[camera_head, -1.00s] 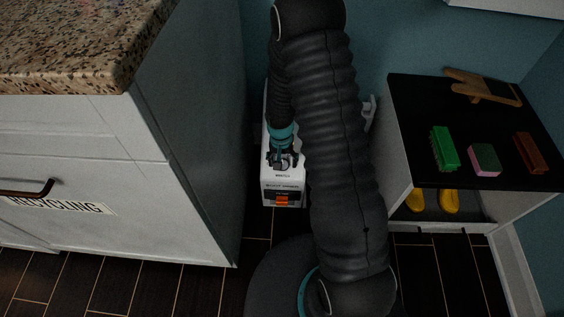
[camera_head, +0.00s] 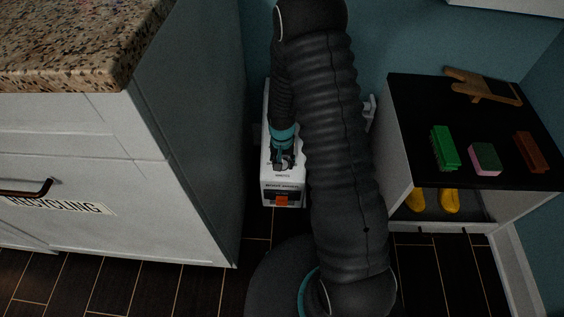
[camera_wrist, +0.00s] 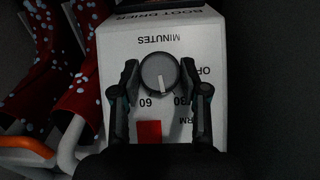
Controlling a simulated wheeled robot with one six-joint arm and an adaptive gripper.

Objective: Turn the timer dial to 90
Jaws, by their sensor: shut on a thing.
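The timer dial (camera_wrist: 159,73) is a round grey knob on the white top of the boot drier (camera_wrist: 205,50). Its pale pointer line faces the lower edge of the wrist view, between the printed 60 and 30. The lettering appears upside down there. My gripper (camera_wrist: 160,76) has one finger on each side of the dial and is shut on it. In the head view my gripper (camera_head: 283,162) points down onto the boot drier (camera_head: 283,187); the dial is mostly hidden there.
Red boots with pale spots (camera_wrist: 84,60) stand beside the drier in the wrist view. A white cabinet (camera_head: 190,130) is close on the left. A black-topped shelf (camera_head: 410,110) with brushes and a sponge stands on the right.

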